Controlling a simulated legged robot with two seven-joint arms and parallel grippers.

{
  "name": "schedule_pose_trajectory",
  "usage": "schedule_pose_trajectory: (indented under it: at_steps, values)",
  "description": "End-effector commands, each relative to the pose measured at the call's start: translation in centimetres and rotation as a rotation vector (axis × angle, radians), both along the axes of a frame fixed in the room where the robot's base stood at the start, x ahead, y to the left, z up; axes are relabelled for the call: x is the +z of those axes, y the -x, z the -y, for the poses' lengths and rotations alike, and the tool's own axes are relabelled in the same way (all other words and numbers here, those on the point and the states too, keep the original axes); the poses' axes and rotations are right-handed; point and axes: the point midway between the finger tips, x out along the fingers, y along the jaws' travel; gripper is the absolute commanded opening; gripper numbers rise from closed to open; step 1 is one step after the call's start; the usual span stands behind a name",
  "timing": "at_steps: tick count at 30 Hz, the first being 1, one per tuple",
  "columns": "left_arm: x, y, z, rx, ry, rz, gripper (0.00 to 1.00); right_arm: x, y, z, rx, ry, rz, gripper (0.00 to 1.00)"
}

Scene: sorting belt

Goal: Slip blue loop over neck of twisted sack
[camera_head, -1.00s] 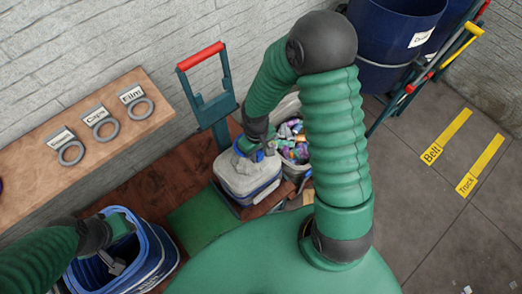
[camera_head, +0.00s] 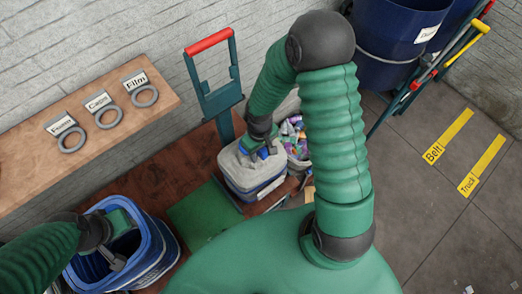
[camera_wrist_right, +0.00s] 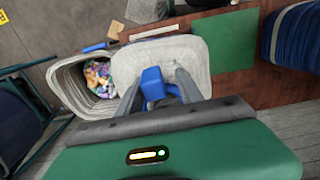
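A pale grey-white sack-like container (camera_head: 232,172) with a blue band low on its side stands on the brown surface. Its pale top also shows in the right wrist view (camera_wrist_right: 195,48). My right gripper (camera_head: 262,146) is over its top. In the right wrist view its two fingers (camera_wrist_right: 160,80) are apart, with a blue piece (camera_wrist_right: 151,78) between them and a gap beside the right finger. I cannot tell whether this blue piece is the loop, and any twisted neck is hidden.
An open bin of colourful scraps (camera_head: 293,138) stands beside the sack. A wooden shelf (camera_head: 60,120) holds grey rings labelled Foam, Caps and Film. A red-handled frame (camera_head: 210,42) stands behind. A green panel (camera_head: 205,213) lies clear between the bin and the sack.

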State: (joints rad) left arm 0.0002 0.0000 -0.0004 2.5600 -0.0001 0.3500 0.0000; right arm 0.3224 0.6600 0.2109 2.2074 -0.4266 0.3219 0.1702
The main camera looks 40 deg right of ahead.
Motion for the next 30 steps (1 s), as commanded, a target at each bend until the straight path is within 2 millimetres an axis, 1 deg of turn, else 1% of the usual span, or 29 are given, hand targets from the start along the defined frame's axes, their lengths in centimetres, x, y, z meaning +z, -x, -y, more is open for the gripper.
schedule_pose_trajectory:
  at_steps: [9,11,13,14,17,24,27,30]
  values:
    - [0.0,0.0,0.0,-0.001,0.0,0.0,0.36,0.0,0.0,0.1,-0.001,-0.001,0.001,0.5]
    - [0.1,0.0,0.0,-0.001,0.0,0.0,0.36,0.3,0.0,0.1,-0.001,0.0,0.001,0.5]
    - [0.3,0.0,0.0,-0.001,0.0,0.0,0.36,1.1,-0.1,0.1,-0.001,0.001,0.004,0.5]
    - [0.4,0.0,0.0,-0.001,0.0,0.0,0.36,1.6,-0.1,0.1,-0.001,0.001,0.004,0.5]
    - [0.9,0.0,0.0,-0.001,0.0,0.0,0.36,4.1,-0.2,0.0,-0.002,0.003,0.006,0.5]
    - [2.1,0.0,0.0,0.0,0.0,0.0,0.36,11.2,-0.4,0.1,-0.002,0.001,0.007,0.5]
    - [2.4,0.0,0.0,0.0,0.0,0.0,0.36,13.7,-0.4,0.1,-0.003,0.001,0.006,0.5]
    - [2.6,0.0,0.0,0.0,0.0,0.0,0.36,15.4,-0.4,0.1,-0.002,0.0,0.003,0.5]
